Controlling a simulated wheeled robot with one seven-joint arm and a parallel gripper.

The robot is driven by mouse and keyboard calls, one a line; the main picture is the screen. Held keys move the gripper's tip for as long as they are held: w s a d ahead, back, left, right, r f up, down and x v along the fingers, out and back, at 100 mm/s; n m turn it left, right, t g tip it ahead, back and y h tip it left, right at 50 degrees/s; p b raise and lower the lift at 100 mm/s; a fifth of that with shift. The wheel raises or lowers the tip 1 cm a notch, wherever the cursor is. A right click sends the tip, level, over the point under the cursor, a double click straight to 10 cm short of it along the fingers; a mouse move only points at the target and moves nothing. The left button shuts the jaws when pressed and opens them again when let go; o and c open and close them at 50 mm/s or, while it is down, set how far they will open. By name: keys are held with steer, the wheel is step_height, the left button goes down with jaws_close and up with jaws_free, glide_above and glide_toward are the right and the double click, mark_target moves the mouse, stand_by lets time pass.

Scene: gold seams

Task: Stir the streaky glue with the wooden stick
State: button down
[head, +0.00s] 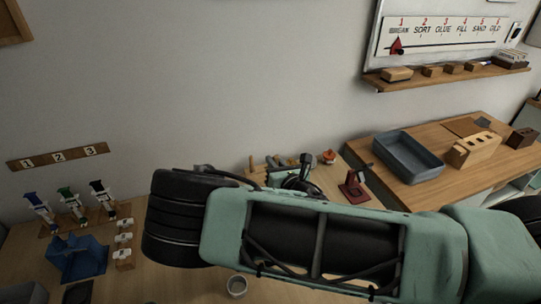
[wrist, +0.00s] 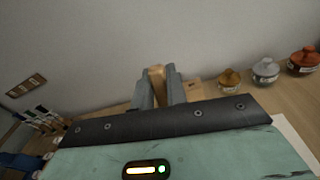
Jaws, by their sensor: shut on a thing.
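My gripper (wrist: 158,88) shows in the wrist view, its two grey fingers closed on a pale wooden piece, which looks like the wooden stick (wrist: 157,73). Only a short stretch of the stick shows between the fingers; its far end is hidden. In the head view my arm covers the middle of the bench, and I cannot make out the gripper or stick there. No streaky glue can be made out in either view.
Gold (wrist: 230,79), silver (wrist: 265,70) and copper (wrist: 303,59) lidded pots stand right of my gripper. A blue holder (head: 78,257) and several capped tubes (head: 72,205) stand at left. A grey tray (head: 408,156) sits on the right bench. A shelf (head: 446,76) hangs above.

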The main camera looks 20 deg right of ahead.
step_height(320, 180, down, 9)
steer(key=b, duration=0.6)
steer(key=shift+r+b, duration=0.2)
steer(key=shift+b, duration=0.1)
stand_by(0.5)
